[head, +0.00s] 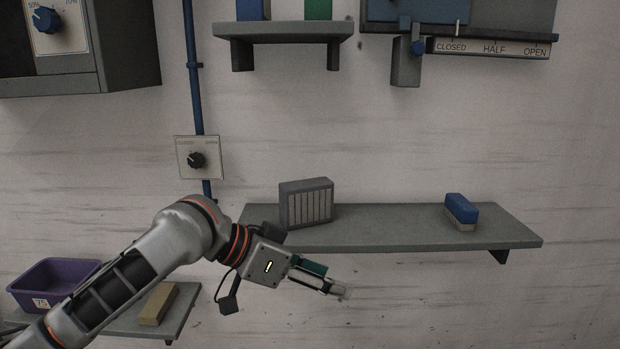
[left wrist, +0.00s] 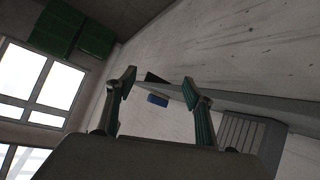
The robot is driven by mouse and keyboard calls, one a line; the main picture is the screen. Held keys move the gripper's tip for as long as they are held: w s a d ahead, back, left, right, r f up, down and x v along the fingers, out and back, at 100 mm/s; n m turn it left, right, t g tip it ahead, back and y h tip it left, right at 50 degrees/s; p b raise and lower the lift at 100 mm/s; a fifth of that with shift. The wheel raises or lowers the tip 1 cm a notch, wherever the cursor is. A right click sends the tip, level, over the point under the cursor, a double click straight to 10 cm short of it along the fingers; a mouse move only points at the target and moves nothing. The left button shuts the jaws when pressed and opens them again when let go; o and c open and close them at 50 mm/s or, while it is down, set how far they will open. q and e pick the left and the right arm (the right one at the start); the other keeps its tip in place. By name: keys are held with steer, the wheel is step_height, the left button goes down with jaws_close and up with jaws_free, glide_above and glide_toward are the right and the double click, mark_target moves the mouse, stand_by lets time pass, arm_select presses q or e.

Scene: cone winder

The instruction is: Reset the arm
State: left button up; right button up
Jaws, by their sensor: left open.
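My left arm (head: 128,271) comes in from the lower left in the head view. Its gripper (head: 341,291) hangs in front of the wall, just below the front edge of the long grey shelf, and points right. In the left wrist view the two fingers of the gripper (left wrist: 157,82) stand apart with nothing between them, so it is open and empty. It holds nothing and touches nothing that I can see. My right gripper shows in neither view.
On the long shelf (head: 400,233) stand a grey slatted block (head: 306,204) and a blue-topped brush-like block (head: 461,210). A purple bin (head: 50,284) and a tan block (head: 158,304) are at lower left. Dial boxes and a lever panel (head: 494,47) are on the wall. Lower right is clear.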

arm_select(q)
steer(key=a+f+n+t+y, duration=0.1)
steer(key=a+f+n+t, duration=0.2)
steer(key=f, duration=0.9)
steer(key=a+f+n+t, duration=0.3)
steer(key=a+f, duration=0.1)
steer(key=f, duration=0.7)
steer(key=s+a+f+n+t+y, duration=0.1)
steer(key=s+a+f+y, duration=0.5)
steer(key=s+a+f, duration=1)
steer(key=s+f, duration=0.3)
steer(key=shift+s+f+y, duration=0.2)
steer(key=shift+f+y, duration=0.1)
steer(key=shift+y, duration=0.1)
